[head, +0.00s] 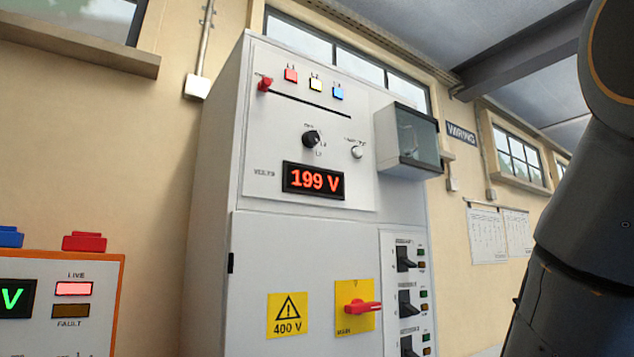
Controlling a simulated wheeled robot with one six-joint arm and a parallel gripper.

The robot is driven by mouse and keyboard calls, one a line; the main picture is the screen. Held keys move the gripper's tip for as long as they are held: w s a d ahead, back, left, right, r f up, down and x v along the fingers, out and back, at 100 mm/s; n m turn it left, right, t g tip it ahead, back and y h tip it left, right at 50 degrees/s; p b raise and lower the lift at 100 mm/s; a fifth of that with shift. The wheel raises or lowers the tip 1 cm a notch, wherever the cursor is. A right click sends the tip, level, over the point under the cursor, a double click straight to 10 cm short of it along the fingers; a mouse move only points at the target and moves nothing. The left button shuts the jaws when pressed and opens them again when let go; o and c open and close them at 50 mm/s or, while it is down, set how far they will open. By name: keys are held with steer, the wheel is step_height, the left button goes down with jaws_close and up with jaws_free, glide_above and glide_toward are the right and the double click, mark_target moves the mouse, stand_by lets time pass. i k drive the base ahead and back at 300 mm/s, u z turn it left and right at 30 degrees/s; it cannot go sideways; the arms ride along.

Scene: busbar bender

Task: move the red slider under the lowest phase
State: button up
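The red slider (265,85) sits at the left end of a long dark slot (308,104) on the upper panel of the grey cabinet. Above the slot is a row of three small phase markers: red (291,75), yellow (316,84) and blue (338,92). The slider is left of the red marker, under none of them. A black rotary knob (310,139) is below the slot, its small labels hard to read. The display (313,180) reads 199 V in red. My gripper is not in view; my dark arm fills the right edge.
A glass-fronted box (411,138) juts from the cabinet, right of the slot. Below are a red rotary handle (362,307) on a yellow plate and several black switches (405,258). An orange-edged panel (70,262) stands at lower left.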

mark_target(264, 82)
steer(key=k, duration=1)
steer(key=u, duration=0.65)
steer(key=i, duration=0.65)
